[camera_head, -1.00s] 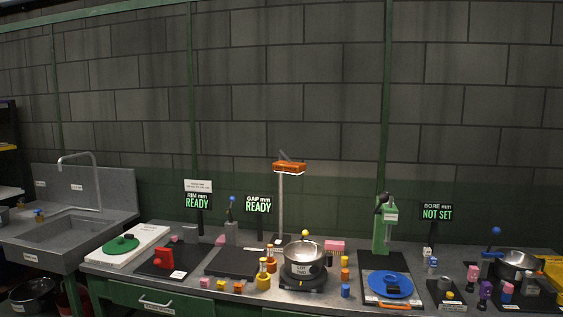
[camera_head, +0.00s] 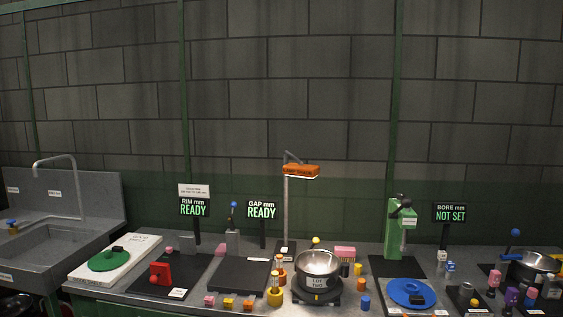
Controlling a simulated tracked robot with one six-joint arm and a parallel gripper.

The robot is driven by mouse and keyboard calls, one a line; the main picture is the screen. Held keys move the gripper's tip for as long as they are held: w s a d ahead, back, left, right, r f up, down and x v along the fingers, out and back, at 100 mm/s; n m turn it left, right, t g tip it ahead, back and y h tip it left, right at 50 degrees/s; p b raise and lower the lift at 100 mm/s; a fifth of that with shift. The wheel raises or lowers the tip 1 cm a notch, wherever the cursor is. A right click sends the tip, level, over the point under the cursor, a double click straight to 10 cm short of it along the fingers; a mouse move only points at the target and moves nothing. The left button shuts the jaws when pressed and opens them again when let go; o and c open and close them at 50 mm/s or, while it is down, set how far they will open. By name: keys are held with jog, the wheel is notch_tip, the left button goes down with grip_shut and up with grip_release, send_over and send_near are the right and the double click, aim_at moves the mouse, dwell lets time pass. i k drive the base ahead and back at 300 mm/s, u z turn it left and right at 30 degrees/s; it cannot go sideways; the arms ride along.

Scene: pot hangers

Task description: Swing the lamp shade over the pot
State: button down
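The lamp shade (camera_head: 301,171) is a flat orange head at the top of a thin grey post (camera_head: 286,212), near the middle of the view. It hangs well above the bench, and the post stands behind the pot. My gripper is not in view.
Small coloured cylinders and blocks crowd around the pot, including a yellow-orange bottle (camera_head: 275,291) and a blue cylinder (camera_head: 365,302). A green stand (camera_head: 399,226) rises to the right, near a blue disc (camera_head: 411,291). A black plate (camera_head: 240,275) lies left; a sink (camera_head: 60,245) is far left.

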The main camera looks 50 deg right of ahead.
aim_at(300, 170)
jog(key=z, duration=0.05)
jog(key=i, duration=0.8)
jog(key=z, duration=0.85)
jog(key=i, duration=0.75)
jog(key=z, duration=0.55)
